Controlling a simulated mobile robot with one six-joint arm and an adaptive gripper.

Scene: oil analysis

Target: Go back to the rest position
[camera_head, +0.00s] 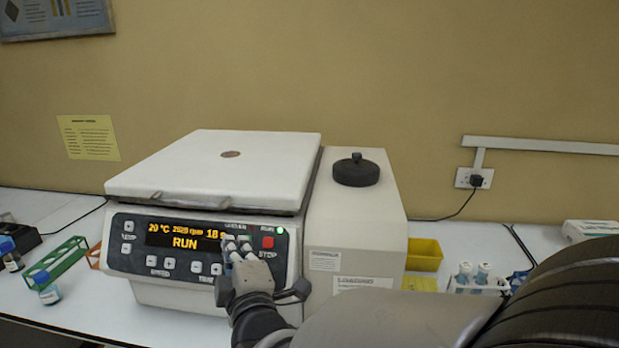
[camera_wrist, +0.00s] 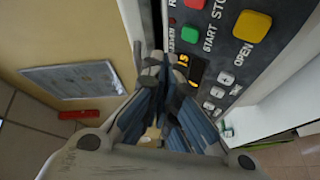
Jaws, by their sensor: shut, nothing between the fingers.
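My gripper (camera_head: 238,252) is shut and empty. In the head view it is in front of the right half of the control panel of a white centrifuge (camera_head: 215,165), covering some buttons. The lid is down. The display (camera_head: 180,237) reads RUN, 20 °C, a speed figure and 18, with its right end partly hidden. A red button (camera_head: 267,242) shows just right of the fingers. In the wrist view my gripper (camera_wrist: 165,80) is close to the panel, beside red, green and yellow buttons (camera_wrist: 251,26). I cannot tell whether the fingertips touch the panel.
A grey side unit (camera_head: 340,235) with a black knob (camera_head: 356,171) adjoins the centrifuge. A green rack (camera_head: 55,262) with vials is at left. A yellow bin (camera_head: 424,254) and a white rack with bottles (camera_head: 482,278) are at right. My arm covers the lower right.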

